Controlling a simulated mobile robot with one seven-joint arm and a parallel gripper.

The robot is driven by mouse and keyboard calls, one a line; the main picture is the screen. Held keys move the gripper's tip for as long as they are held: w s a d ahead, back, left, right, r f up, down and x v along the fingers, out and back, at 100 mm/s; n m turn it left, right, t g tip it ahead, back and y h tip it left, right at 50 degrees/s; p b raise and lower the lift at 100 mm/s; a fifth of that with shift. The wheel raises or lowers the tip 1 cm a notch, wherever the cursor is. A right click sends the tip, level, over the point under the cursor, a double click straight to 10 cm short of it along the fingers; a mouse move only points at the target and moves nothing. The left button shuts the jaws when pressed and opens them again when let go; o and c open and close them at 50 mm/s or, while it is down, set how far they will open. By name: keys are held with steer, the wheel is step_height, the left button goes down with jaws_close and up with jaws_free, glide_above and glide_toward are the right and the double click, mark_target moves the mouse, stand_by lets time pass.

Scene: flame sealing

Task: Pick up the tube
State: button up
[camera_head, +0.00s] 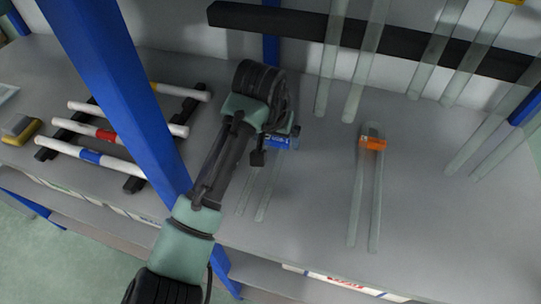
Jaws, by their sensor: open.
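Several clear tubes are in view. A pair of long clear tubes (265,190) lies on the grey bench just right of my forearm, with a blue band (281,142) near its far end. Another clear pair (376,200) with an orange band (373,143) lies to its right. White tubes with a yellow, red (106,135) or blue band (90,156) rest on a black rack at the left. I cannot tell which one the task names. My gripper (284,131) is open at the blue-banded pair's far end; my wrist partly hides it, and contact cannot be told.
More clear tubes (352,70) lean on a black rail (310,25) along the back wall. A blue post (110,90) stands between the white-tube rack and my arm. A yellow and grey block (20,130) lies far left. The bench's right front is clear.

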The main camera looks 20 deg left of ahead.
steer(key=shift+f, duration=0.1)
steer(key=shift+c, duration=0.2)
steer(key=c, duration=1.3)
